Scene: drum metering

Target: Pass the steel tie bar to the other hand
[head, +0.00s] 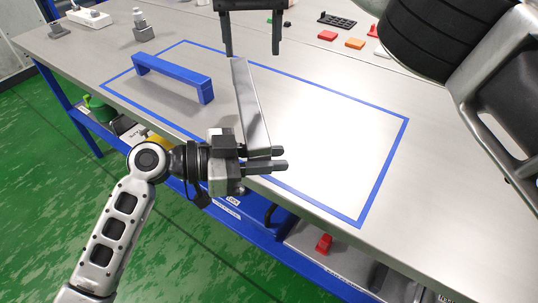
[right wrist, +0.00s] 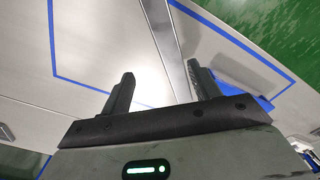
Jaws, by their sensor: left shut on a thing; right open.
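The steel tie bar (head: 250,105) is a long grey flat bar. My left gripper (head: 264,158) is shut on its near end, and the bar stretches toward the back of the table. My right gripper (head: 252,50) is open and empty near the bar's far end. In the right wrist view the bar (right wrist: 168,45) runs between the two open fingers of my right gripper (right wrist: 160,88), closer to the finger on the right. I cannot tell whether it lies at fingertip depth. The bar's end behind the gripper body is hidden there.
A blue bridge-shaped handle (head: 172,74) stands inside the blue tape outline (head: 383,165) on the grey table (head: 450,170). Red (head: 327,35) and orange (head: 355,43) blocks and a black tray (head: 337,20) lie at the back. The outline's right part is clear.

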